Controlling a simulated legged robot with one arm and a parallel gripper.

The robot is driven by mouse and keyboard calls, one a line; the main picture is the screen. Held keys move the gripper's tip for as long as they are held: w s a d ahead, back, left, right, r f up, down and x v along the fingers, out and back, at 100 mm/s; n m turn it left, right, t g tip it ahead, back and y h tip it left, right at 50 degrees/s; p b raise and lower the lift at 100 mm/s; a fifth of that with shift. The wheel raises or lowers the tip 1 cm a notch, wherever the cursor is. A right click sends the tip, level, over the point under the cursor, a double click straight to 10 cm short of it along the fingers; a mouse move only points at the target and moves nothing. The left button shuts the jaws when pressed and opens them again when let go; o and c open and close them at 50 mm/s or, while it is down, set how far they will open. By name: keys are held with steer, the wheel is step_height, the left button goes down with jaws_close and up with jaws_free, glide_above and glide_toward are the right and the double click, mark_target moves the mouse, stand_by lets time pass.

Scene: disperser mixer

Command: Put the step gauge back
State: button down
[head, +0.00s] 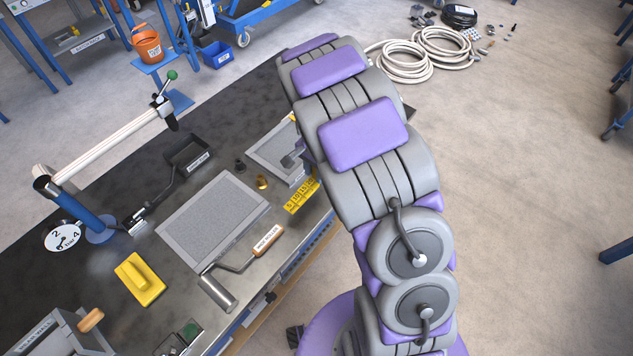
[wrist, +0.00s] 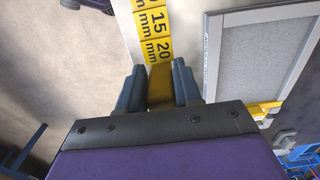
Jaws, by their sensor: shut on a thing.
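The step gauge (head: 302,194) is a yellow strip with black numbers. In the head view it shows near the bench's right edge, between two grey framed panels; whether it touches the bench is unclear. In the wrist view the step gauge (wrist: 155,38) runs up from between the fingers, with "15 mm" and "20 mm" readable. My gripper (wrist: 158,86) is shut on its near end, one dark finger on each side. In the head view my arm hides most of the gripper.
The large grey panel (head: 213,221) and a smaller panel (head: 278,151) lie on the dark bench (head: 115,190). A roller (head: 238,263) with a wooden handle lies near the front edge.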

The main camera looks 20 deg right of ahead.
mark_target(313, 180)
steer(key=shift+d+f, duration=0.15)
steer(key=shift+d, duration=0.5)
steer(key=shift+f, duration=0.3)
steer(key=f+b, duration=0.1)
steer(key=a+f, duration=0.1)
steer(key=a+f+b, duration=0.1)
steer(key=f, duration=0.1)
steer(key=shift+b, duration=0.35)
steer(key=shift+d+f+b, duration=0.35)
steer(key=shift+d+f, duration=0.05)
steer(key=shift+f, duration=0.2)
steer(key=shift+d+f, duration=0.15)
steer(key=shift+d, duration=0.3)
steer(key=shift+a, duration=0.6)
steer(key=shift+d+f, duration=0.4)
steer(key=shift+d, duration=0.05)
steer(key=shift+f, duration=0.1)
steer(key=shift+a+f, duration=0.1)
